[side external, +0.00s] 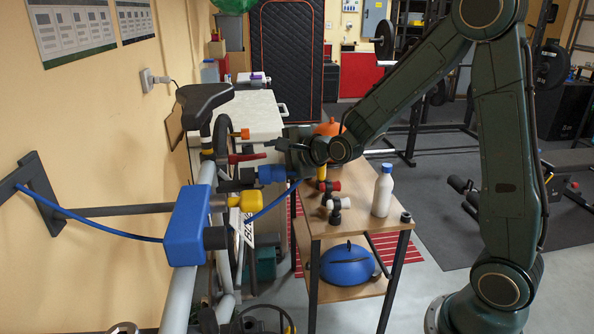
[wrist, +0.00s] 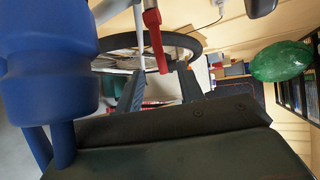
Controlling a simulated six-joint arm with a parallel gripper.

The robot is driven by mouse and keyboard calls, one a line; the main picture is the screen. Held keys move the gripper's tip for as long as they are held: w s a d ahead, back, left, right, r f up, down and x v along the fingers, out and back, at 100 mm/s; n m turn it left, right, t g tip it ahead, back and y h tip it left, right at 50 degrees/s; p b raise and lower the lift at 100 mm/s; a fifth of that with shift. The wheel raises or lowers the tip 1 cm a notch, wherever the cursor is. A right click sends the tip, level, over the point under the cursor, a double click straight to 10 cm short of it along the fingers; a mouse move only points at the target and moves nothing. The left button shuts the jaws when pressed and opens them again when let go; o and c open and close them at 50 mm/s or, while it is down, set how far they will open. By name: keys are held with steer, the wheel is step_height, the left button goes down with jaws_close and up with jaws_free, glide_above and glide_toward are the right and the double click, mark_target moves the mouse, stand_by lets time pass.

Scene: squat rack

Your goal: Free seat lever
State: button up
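The red seat lever (side external: 247,157) sticks out to the right of the bike's seat post, below the black saddle (side external: 205,100). In the wrist view the red lever (wrist: 153,40) hangs down from the top, its lower end near the gap between my fingers. My gripper (side external: 274,144) points left, just right of the lever and slightly above it. In the wrist view my gripper (wrist: 161,84) shows two dark fingers apart with nothing clearly between them. Whether the lever touches a finger cannot be told.
A blue clamp (side external: 188,225) with a yellow knob (side external: 250,201) holds the bike below. A blue cylinder (side external: 272,174) lies just under my gripper and fills the left of the wrist view (wrist: 48,65). A wooden cart (side external: 350,218) carries a white bottle (side external: 382,192) and small parts.

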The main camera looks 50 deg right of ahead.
steer(key=shift+v, duration=2.25)
steer(key=shift+w, duration=0.1)
steer(key=c, duration=0.7)
steer(key=shift+w+d+n, duration=0.1)
steer(key=shift+w+n, duration=0.3)
steer(key=shift+w, duration=0.05)
jaws_close()
step_height(320, 180, up, 6)
steer(key=n+g+h, duration=0.2)
steer(key=n+g, duration=0.4)
steer(key=n, duration=0.4)
glide_above(263, 155)
steer(key=shift+s+d+f, duration=0.1)
steer(key=shift+d, duration=0.25)
steer(key=shift+s+a+r+n+g+y, duration=0.15)
steer(key=shift+a+r+n+g, duration=0.2)
steer(key=shift+r+n, duration=0.45)
steer(key=shift+w+a+r+n+g+y, duration=0.15)
steer(key=shift+r+n+g, duration=0.4)
steer(key=shift+r, duration=0.4)
steer(key=shift+s+a+r+n+g+y, duration=0.15)
steer(key=shift+a+r+n+g, duration=0.15)
steer(key=shift+r+n, duration=0.55)
